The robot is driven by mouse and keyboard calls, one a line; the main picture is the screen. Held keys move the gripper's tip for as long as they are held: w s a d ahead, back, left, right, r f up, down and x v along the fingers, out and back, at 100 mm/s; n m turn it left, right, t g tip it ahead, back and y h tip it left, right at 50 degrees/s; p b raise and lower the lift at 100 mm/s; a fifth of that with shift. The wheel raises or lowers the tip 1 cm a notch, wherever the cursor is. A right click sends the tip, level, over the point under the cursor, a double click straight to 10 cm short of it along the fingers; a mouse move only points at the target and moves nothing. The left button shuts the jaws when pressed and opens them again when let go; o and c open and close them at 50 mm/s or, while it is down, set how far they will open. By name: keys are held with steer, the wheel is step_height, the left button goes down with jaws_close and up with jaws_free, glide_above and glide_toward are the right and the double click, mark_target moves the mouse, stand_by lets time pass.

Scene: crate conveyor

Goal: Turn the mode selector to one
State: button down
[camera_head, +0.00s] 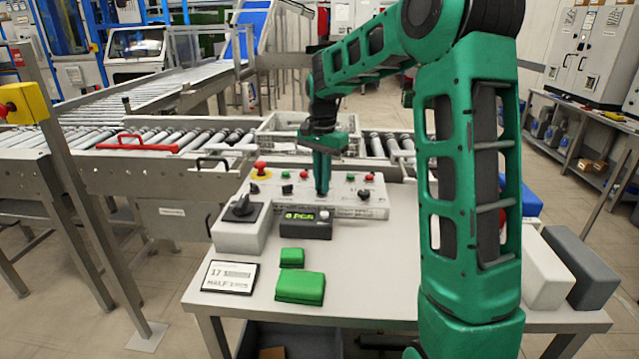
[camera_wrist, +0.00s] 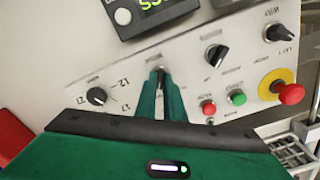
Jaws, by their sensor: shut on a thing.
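The control panel (camera_head: 345,200) stands on the table and carries several black rotary knobs. My gripper (camera_head: 321,190) reaches down onto the middle of the panel. In the wrist view its two green fingers (camera_wrist: 161,82) are shut on a small black knob (camera_wrist: 161,77). The fingers cover most of this knob, and I cannot read its label or pointer position. Other black knobs show in the wrist view: one at the left (camera_wrist: 97,96) with small numbers beside it, one right of my fingers (camera_wrist: 215,56), and one at the upper right (camera_wrist: 278,32).
A red emergency button (camera_wrist: 291,93) on a yellow ring and red (camera_wrist: 208,107) and green (camera_wrist: 238,97) buttons sit near my fingers. A display box (camera_head: 305,223), a black lever box (camera_head: 241,222) and green blocks (camera_head: 300,288) are in front. A roller conveyor (camera_head: 190,145) runs behind.

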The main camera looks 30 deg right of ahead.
steer(key=shift+w+a+r+m, duration=0.1)
steer(key=shift+a+m, duration=0.05)
steer(key=shift+m, duration=1.05)
steer(key=c, duration=1.9)
jaws_free()
steer(key=shift+w, duration=0.1)
steer(key=shift+o, duration=0.2)
step_height(320, 180, up, 11)
steer(key=shift+f, duration=0.2)
